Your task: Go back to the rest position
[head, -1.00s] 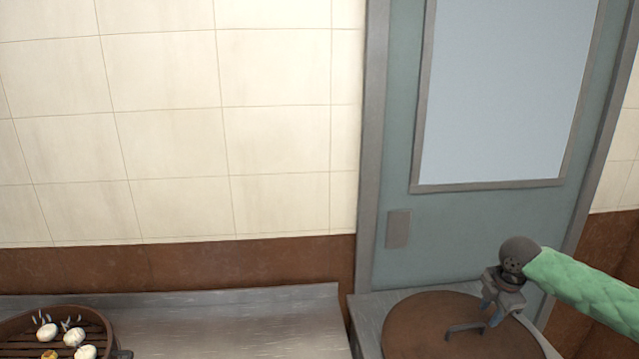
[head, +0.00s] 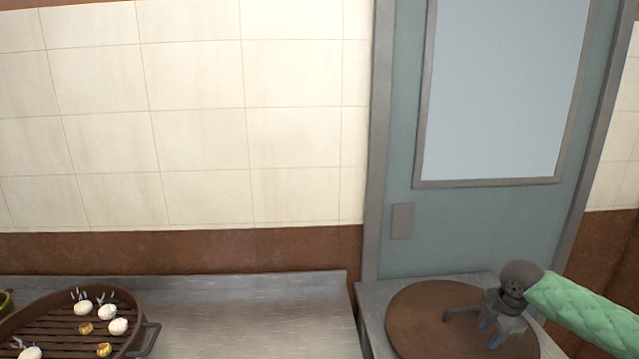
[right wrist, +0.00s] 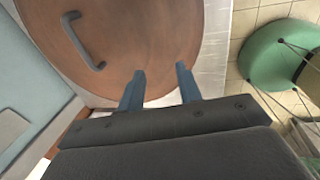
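My right gripper (head: 490,333) is over a round brown lid (head: 425,325) on the metal counter at the right, close to the lid's handle (head: 460,310) in the head view. In the right wrist view my right gripper (right wrist: 160,72) is open, with two blue-grey fingers apart and nothing between them. The lid (right wrist: 150,30) lies beyond the fingertips, and its dark handle (right wrist: 82,40) is off to the left, apart from the fingers. What is under the lid is hidden. My left gripper is not in view.
A brown slatted steamer tray (head: 45,335) with several white and yellow buns stands at the lower left. The metal counter (head: 250,320) right of it is bare. A green round stool (right wrist: 275,55) stands on the tiled floor in the wrist view. A grey-green door (head: 450,230) is behind.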

